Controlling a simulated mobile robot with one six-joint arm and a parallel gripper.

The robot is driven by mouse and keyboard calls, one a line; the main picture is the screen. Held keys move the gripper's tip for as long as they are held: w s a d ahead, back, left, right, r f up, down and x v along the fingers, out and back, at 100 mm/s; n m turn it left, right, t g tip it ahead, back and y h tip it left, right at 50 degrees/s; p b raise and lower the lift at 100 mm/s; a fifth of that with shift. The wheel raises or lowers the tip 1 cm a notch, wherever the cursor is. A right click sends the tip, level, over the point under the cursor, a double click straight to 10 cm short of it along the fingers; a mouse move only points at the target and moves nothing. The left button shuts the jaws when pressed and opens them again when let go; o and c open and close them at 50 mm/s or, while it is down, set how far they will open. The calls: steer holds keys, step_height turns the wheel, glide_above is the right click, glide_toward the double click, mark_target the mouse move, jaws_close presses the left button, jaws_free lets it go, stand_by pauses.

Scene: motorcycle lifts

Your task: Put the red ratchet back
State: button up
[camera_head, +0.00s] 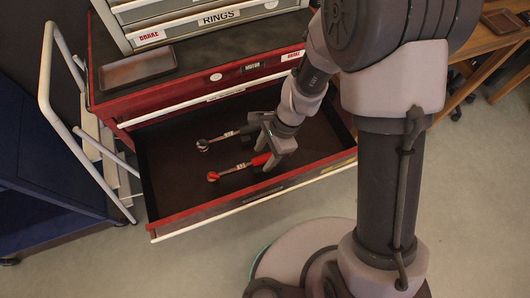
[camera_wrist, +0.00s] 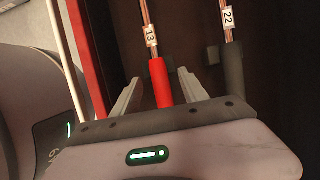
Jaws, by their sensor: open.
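The red ratchet lies in the open drawer (camera_head: 165,178), with its red-marked round head (camera_head: 213,176) to the left and its red handle (camera_head: 261,160) to the right. In the wrist view its red handle (camera_wrist: 161,84) and a tag reading 13 show; its head is out of that view. My gripper (camera_head: 266,147) is low in the drawer at the handle end. In the wrist view my gripper (camera_wrist: 158,92) is open, one finger on each side of the red handle, with gaps visible. I cannot tell if the ratchet touches the drawer floor.
A dark-handled ratchet (camera_head: 203,145), tagged 22 in the wrist view (camera_wrist: 232,62), lies parallel behind the red one. The drawer's front edge (camera_head: 250,199) is close in front. A grey drawer unit (camera_head: 190,22) and a brown tray (camera_head: 138,68) stand on the cabinet top.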

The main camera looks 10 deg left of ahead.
steer(key=p+v, duration=0.7)
steer(key=v, duration=1)
steer(key=shift+r+p, duration=0.25)
steer(key=shift+p, duration=0.15)
steer(key=shift+d, duration=0.1)
